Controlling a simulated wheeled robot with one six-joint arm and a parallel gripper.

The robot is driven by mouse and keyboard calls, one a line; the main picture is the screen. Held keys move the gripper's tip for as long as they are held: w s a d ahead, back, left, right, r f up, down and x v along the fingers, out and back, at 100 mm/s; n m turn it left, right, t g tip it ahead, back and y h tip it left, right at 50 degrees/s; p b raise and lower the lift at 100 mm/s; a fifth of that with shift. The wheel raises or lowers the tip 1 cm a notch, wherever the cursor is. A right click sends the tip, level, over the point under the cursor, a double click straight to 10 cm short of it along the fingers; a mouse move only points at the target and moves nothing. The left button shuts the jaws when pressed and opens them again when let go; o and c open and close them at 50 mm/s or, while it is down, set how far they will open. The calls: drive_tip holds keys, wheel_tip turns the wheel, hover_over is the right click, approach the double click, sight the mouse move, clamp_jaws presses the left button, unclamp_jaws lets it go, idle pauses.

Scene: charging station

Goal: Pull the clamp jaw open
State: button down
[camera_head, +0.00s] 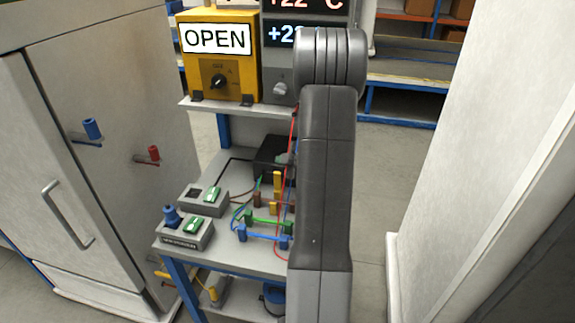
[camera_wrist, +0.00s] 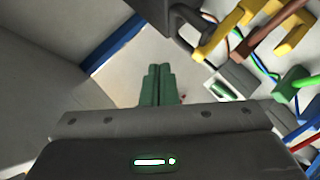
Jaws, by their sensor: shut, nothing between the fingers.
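My gripper (camera_wrist: 158,72) shows in the wrist view as two green fingers pressed together, with nothing between them. Below its tips is a pale flat surface. To the right of the fingers are yellow pieces (camera_wrist: 226,30), a brown piece (camera_wrist: 279,24) and a green piece (camera_wrist: 290,80), all with wires. A dark grey hooked part (camera_wrist: 188,22) is near them at the top. I cannot tell which of these is the clamp jaw, or whether it is open. In the head view, my arm hides my gripper; a yellow upright piece (camera_head: 277,182) stands on the bench to its left.
The bench (camera_head: 230,163) holds two grey switch boxes (camera_head: 203,199) (camera_head: 186,232), a black box (camera_head: 271,157), a green bar (camera_head: 265,221) and a blue bar (camera_head: 258,235). A grey cabinet (camera_head: 110,120) stands left, a white wall right. A yellow OPEN box (camera_head: 217,65) sits above.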

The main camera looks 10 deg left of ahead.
drive_tip(key=w+r+v, duration=0.1)
drive_tip(key=v, duration=0.8)
drive_tip(key=shift+d+r, duration=0.2)
drive_tip(key=shift+d, duration=0.25)
drive_tip(key=shift+s, duration=0.15)
drive_tip(key=shift+a, duration=0.1)
